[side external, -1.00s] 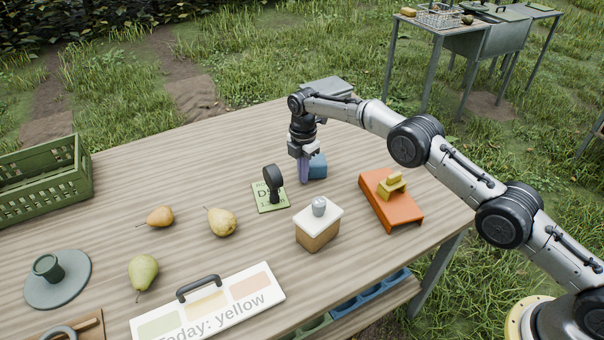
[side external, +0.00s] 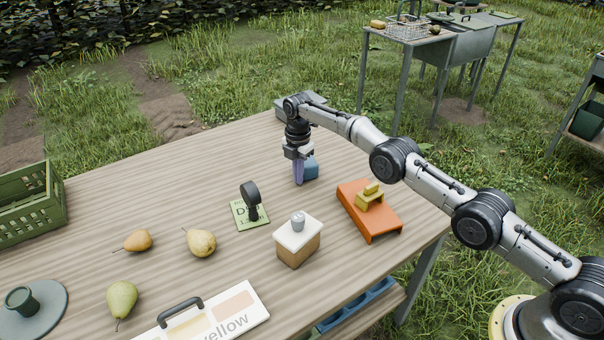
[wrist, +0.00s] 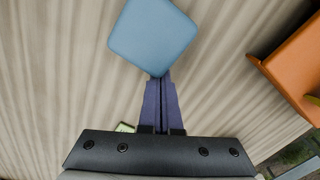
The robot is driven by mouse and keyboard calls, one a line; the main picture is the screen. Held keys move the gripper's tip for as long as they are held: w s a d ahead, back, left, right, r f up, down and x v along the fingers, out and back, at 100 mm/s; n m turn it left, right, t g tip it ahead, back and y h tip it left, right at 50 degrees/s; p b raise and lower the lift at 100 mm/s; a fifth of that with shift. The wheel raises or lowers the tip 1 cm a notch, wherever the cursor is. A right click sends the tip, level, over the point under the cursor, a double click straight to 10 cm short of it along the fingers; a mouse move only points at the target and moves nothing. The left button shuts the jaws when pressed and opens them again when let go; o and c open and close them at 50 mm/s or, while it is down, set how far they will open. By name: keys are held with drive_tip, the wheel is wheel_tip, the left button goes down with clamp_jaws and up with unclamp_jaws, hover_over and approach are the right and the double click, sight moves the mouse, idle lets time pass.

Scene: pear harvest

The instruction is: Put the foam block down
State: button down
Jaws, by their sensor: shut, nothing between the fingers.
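The blue foam block (side external: 311,170) appears to rest on the wooden table (side external: 150,185), beside the fingers of my gripper (side external: 298,182). In the wrist view the block (wrist: 152,36) lies just beyond the purple fingertips (wrist: 160,80), its near corner at or touching them. The fingers are pressed together, with nothing between them, and point down close to the tabletop. Part of the block is hidden behind the fingers in the side view.
An orange stand (side external: 360,222) with yellow blocks (side external: 369,196) is right of the block. A black holder (side external: 250,198) on a green card and a white-topped box (side external: 298,248) stand nearer. Pears (side external: 201,243) and a green crate (side external: 30,212) are left. Bare table lies left of my gripper.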

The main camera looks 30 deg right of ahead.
wheel_tip(320, 180, up, 3)
drive_tip(key=shift+r, duration=0.2)
drive_tip(key=shift+s+r, duration=0.4)
drive_tip(key=shift+r, duration=0.1)
drive_tip(key=s+d+r+m+t, duration=0.2)
drive_tip(key=s+d+r, duration=0.1)
drive_tip(key=s+r, duration=1.15)
drive_tip(key=s+d+r+m+t, duration=0.2)
drive_tip(key=s+r, duration=1.1)
drive_tip(key=r, duration=0.3)
drive_tip(key=s+d+m+t, duration=0.2)
drive_tip(key=s+m, duration=0.6)
drive_tip(key=s, duration=0.7)
drive_tip(key=s+f+m, duration=0.6)
drive_tip(key=f+m, duration=0.1)
drive_tip(key=m, duration=0.2)
drive_tip(key=shift+f, duration=0.35)
